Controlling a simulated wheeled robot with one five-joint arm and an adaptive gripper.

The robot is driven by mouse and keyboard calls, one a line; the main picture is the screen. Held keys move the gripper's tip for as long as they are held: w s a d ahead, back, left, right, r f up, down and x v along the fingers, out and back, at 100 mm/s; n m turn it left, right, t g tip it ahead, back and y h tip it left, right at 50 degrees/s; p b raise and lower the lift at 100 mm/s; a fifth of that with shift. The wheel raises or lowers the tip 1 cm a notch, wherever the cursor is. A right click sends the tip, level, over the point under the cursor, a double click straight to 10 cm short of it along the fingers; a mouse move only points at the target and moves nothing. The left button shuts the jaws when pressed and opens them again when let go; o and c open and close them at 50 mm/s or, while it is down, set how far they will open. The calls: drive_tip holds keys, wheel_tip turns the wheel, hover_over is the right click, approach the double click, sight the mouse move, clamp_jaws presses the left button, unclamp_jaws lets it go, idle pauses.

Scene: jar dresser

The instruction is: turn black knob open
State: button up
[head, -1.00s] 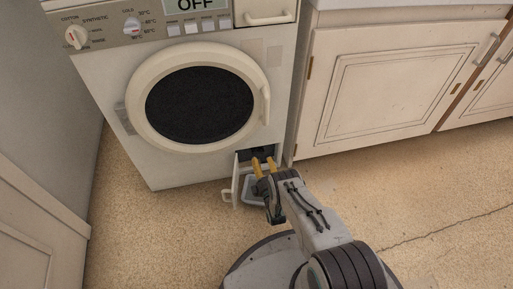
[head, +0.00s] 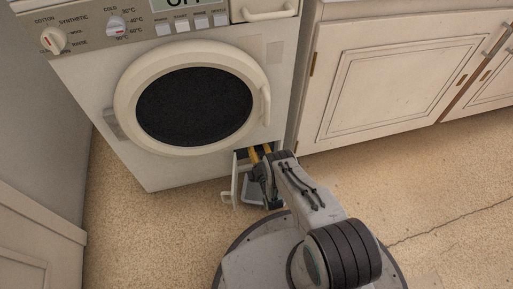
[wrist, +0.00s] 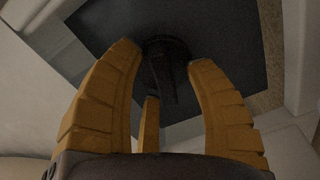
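The black knob (wrist: 168,72) shows in the wrist view inside a dark recess (wrist: 215,40). The recess is the small open compartment at the lower right of the washing machine (head: 165,170). My gripper (head: 261,149) reaches into this compartment in the head view. In the wrist view its yellow fingers (wrist: 165,82) are open, with the knob between and just beyond the tips. I cannot tell whether any finger touches the knob. In the head view the knob is hidden behind my gripper.
The compartment's small open door (head: 230,187) stands out at the left of my gripper. A cabinet (head: 390,80) stands to the right, and a wall is at the left. The floor at right is clear.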

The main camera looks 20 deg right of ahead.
clamp_jaws()
idle(0.3)
drive_tip(key=shift+n, duration=1.6)
drive_tip(key=shift+c, duration=0.2)
unclamp_jaws()
drive_tip(key=shift+m, duration=0.3)
